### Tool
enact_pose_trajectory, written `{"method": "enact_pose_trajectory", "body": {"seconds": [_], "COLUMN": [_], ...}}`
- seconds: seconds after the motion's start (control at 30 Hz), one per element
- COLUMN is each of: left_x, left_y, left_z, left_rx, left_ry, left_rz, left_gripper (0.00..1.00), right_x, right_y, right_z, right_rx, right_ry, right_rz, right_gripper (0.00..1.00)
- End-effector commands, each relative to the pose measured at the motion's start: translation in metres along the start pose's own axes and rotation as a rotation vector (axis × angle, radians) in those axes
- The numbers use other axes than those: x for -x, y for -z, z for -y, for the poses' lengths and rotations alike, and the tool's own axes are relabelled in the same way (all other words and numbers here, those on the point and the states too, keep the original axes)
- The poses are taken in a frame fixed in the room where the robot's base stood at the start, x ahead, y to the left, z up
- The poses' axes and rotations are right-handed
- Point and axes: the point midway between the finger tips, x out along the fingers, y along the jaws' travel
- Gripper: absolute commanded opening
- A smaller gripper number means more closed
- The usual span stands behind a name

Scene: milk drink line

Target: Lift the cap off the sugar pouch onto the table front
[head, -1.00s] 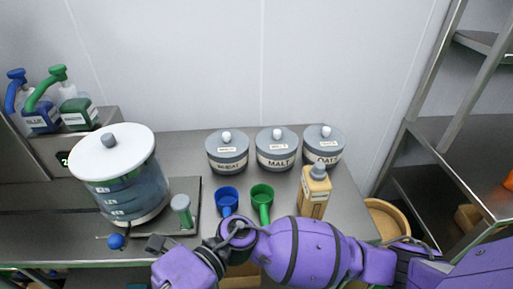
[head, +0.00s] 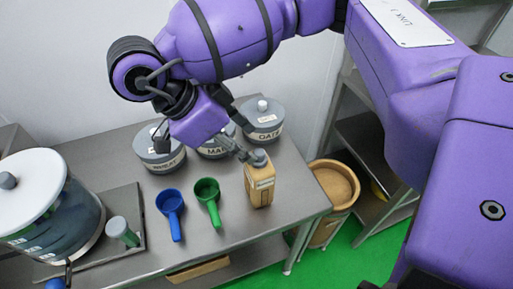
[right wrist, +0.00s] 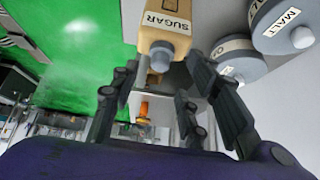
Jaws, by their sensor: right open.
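The sugar pouch (head: 259,190) is a tan, boxy pack standing upright on the table near its right edge. Its grey round cap (head: 258,158) is on top. In the right wrist view the pouch (right wrist: 168,22) shows its SUGAR label, with the cap (right wrist: 161,56) facing the gripper. My right gripper (head: 247,153) reaches down from the upper left to beside the cap. In the right wrist view its open fingers (right wrist: 167,72) lie to either side of the cap, with nothing held. Whether a finger touches the cap is unclear. My left gripper is not in view.
Grey jars labelled WHEAT (head: 160,152), MALT (head: 215,143) and OATS (head: 262,122) stand behind. A blue scoop (head: 170,205) and a green scoop (head: 208,192) lie left of the pouch. The table front (head: 225,240) is clear. A tan bin (head: 333,188) stands at the right.

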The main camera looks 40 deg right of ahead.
Motion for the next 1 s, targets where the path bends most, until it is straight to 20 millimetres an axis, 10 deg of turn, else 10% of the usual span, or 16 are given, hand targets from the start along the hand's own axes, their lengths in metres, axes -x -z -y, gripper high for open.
{"method": "enact_pose_trajectory", "body": {"seconds": [0.4,0.73,1.0], "left_x": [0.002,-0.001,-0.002], "left_y": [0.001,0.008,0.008], "left_z": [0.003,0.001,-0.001], "left_rx": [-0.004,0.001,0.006], "left_ry": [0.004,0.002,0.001], "left_rz": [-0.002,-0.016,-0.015], "left_gripper": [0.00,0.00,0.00], "right_x": [-0.054,-0.062,-0.062], "right_y": [-0.003,-0.004,-0.004], "right_z": [-0.005,-0.007,-0.007], "right_rx": [0.001,0.007,0.006], "right_ry": [-0.005,-0.011,-0.009], "right_rz": [0.003,0.001,0.002], "right_gripper": [0.42,0.47,0.20]}}
